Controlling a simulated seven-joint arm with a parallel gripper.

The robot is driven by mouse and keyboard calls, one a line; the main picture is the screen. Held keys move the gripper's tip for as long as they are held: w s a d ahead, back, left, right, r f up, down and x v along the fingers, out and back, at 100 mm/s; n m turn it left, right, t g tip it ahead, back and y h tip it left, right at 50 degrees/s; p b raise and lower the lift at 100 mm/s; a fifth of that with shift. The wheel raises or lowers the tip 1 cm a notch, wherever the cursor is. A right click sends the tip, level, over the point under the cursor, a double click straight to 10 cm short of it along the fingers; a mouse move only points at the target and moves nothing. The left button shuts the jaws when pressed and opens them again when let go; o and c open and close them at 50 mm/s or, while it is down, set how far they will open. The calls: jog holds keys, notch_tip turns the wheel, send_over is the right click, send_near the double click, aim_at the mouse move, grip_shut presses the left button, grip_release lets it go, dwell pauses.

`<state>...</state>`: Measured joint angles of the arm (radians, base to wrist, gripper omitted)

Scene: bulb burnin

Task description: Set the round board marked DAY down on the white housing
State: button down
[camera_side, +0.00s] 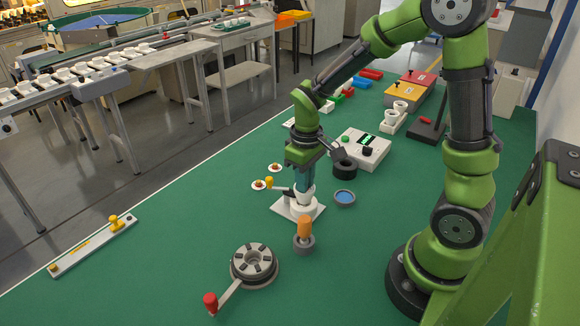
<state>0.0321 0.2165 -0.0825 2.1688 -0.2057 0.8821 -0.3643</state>
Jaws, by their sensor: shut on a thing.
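My gripper (305,190) points down at the white housing (306,196), which stands upright in a white fixture (284,208) on the green bench. The fingers are shut at the top of the housing. The round board between them is hidden by the fingers, and its marking cannot be read. I cannot tell whether the board touches the housing. Two other small round boards, pale with coloured centres, lie to the left on the bench, a nearer one (259,184) and a farther one (275,168). Their markings are too small to read.
A blue-centred dish (345,198) lies to the right. A grey round device with a red-knobbed crank (254,265) is nearer.

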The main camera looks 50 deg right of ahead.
jog(key=c, duration=1.1)
grip_release()
jog(key=shift+o, duration=0.2)
notch_tip(320, 180, up, 17)
jog(key=shift+f, duration=0.1)
jog(key=s+a+m+t+y, duration=0.2)
jog(key=s+a+m+t, duration=0.2)
jog(key=s, duration=0.5)
jog(key=a+t, duration=0.2)
jog(key=t, duration=0.1)
jog(key=shift+a, duration=0.4)
